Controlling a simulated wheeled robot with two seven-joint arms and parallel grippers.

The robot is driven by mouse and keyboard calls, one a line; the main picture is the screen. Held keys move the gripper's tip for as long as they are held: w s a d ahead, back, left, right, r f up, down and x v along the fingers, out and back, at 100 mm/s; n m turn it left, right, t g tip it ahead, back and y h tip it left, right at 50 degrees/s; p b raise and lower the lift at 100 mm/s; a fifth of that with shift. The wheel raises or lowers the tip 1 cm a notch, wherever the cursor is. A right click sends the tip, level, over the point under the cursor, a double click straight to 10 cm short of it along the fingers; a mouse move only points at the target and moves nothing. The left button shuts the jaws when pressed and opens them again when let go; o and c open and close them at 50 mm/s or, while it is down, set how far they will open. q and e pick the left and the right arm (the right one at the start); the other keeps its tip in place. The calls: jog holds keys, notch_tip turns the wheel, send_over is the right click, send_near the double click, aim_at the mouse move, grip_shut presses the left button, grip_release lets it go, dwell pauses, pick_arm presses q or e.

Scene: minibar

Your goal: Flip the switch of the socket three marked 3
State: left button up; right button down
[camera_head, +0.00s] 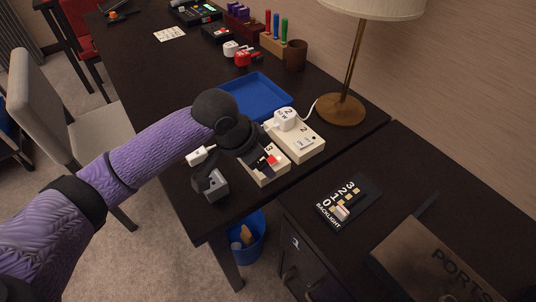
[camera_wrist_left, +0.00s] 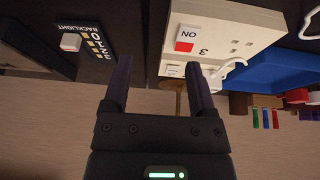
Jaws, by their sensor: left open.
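Socket three (camera_head: 270,176) is a cream block marked 3 on the dark desk, partly hidden behind my left gripper in the head view. In the left wrist view, socket three (camera_wrist_left: 222,25) shows its switch (camera_wrist_left: 187,38), with a white part lettered ON and a red part. My left gripper (camera_wrist_left: 160,80) is open, with nothing between its fingers. In the wrist view its fingers point toward the socket block, the switch lying near the right finger. Whether they touch it cannot be told. The right gripper is not in view.
Socket two (camera_head: 308,146), holding a white plug (camera_head: 287,119), stands beside socket three. A blue tray (camera_head: 262,90) and a lamp (camera_head: 342,108) are behind. A backlight panel (camera_head: 348,202) lies to the right. A blue bin (camera_head: 247,240) stands below the desk edge.

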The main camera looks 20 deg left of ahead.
aim_at(269, 161)
pick_arm(q)
notch_tip(269, 161, up, 4)
jog(key=w+a, duration=0.2)
jog(key=b+x, duration=0.2)
jog(key=x, duration=0.1)
jog(key=b+x, duration=0.2)
jog(key=x, duration=0.1)
jog(key=b+x, duration=0.1)
jog(key=x, duration=0.2)
jog(key=shift+w+a+f+b, duration=0.25)
jog(key=shift+f+b, duration=0.15)
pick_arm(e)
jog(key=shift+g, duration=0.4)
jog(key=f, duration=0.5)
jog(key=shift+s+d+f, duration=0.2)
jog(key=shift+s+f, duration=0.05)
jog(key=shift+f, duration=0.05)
pick_arm(q)
jog(key=shift+r, duration=0.1)
jog(key=shift+c, duration=0.2)
jog(key=c, duration=0.9)
grip_shut()
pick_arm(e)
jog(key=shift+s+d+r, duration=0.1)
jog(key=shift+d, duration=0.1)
